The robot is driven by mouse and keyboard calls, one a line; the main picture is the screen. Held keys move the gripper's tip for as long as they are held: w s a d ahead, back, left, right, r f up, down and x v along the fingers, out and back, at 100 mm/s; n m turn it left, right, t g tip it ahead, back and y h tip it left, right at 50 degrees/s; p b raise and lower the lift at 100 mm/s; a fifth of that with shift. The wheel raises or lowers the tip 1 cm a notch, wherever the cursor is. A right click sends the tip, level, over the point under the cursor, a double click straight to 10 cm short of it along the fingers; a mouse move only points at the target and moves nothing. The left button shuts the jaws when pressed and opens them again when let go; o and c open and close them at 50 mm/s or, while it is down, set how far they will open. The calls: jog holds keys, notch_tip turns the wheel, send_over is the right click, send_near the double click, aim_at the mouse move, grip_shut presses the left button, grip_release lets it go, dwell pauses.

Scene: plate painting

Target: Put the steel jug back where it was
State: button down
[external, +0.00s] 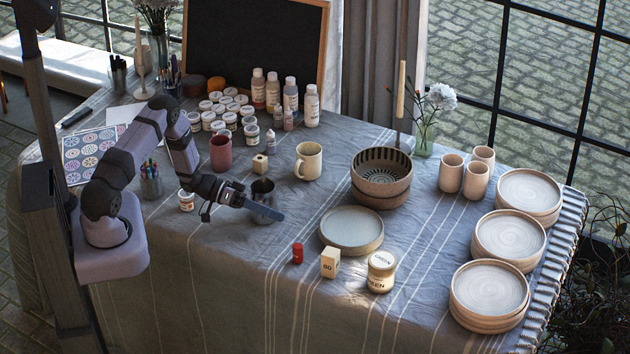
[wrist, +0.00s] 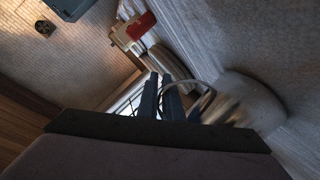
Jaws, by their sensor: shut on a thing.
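The steel jug (external: 263,187) is a dark grey metal vessel near the middle of the table in the external view, partly hidden behind my fingers. My gripper (external: 262,208) reaches it from the left and is shut on it. In the wrist view the jug (wrist: 250,105) shows as a shiny rounded body at the right, with its thin curved handle at the blue fingers of my gripper (wrist: 172,96). The grip appears to be on the handle. I cannot tell whether the jug touches the cloth.
A small block (external: 260,163), a pink mug (external: 221,154) and a cream mug (external: 308,160) stand behind.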

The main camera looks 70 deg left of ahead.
jog(key=shift+f+b, duration=0.2)
jog(key=shift+b, duration=0.1)
jog(key=c, duration=1.9)
grip_release()
jog(key=shift+r, duration=0.1)
jog(key=shift+r+p, duration=0.15)
jog(key=shift+p, duration=0.2)
jog(key=shift+s+a, duration=0.2)
jog(key=b+v, duration=0.3)
jog(key=v, duration=0.8)
jog(key=shift+s+r, duration=0.15)
jog(key=shift+s, duration=0.1)
